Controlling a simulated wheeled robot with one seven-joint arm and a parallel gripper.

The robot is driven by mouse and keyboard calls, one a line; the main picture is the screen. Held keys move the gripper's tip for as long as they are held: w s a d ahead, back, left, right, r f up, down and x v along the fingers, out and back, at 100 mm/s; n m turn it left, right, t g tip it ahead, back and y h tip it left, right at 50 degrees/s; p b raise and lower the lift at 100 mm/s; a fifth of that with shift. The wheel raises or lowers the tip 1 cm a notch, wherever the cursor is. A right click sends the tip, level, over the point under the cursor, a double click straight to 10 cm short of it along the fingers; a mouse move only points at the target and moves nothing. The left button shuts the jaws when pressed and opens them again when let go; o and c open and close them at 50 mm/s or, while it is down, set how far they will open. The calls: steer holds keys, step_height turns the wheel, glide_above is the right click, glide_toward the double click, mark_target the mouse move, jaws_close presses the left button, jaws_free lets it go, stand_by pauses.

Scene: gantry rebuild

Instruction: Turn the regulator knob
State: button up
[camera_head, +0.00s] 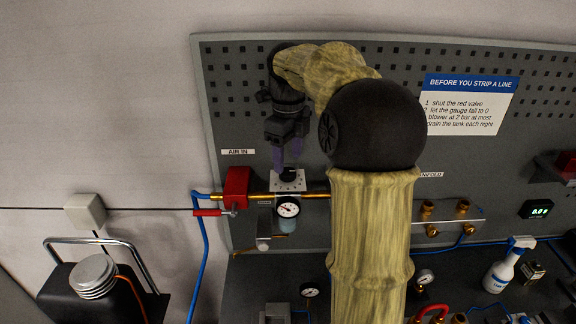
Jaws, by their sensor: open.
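The regulator (287,185) is a silver block on the copper pipe, with a dark knob (289,173) on its top. A round white gauge (288,209) sits on its front, with a bluish bowl below. My gripper (288,163) points down at the knob with its purple fingers open. One finger is to the left of the knob's top and the other to the right. I cannot tell whether they touch the knob. My arm comes from the lower right and hides the board behind it.
A red block (236,188) with a red-handled valve (212,212) stands just left of the regulator. A blue hose (203,260) hangs there. The grey pegboard (235,110) is close behind. A black tank (100,290) stands lower left. A spray bottle (503,270) stands on the right.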

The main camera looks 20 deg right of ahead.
mark_target(288, 171)
steer(key=shift+f, duration=1.85)
steer(key=c, duration=1)
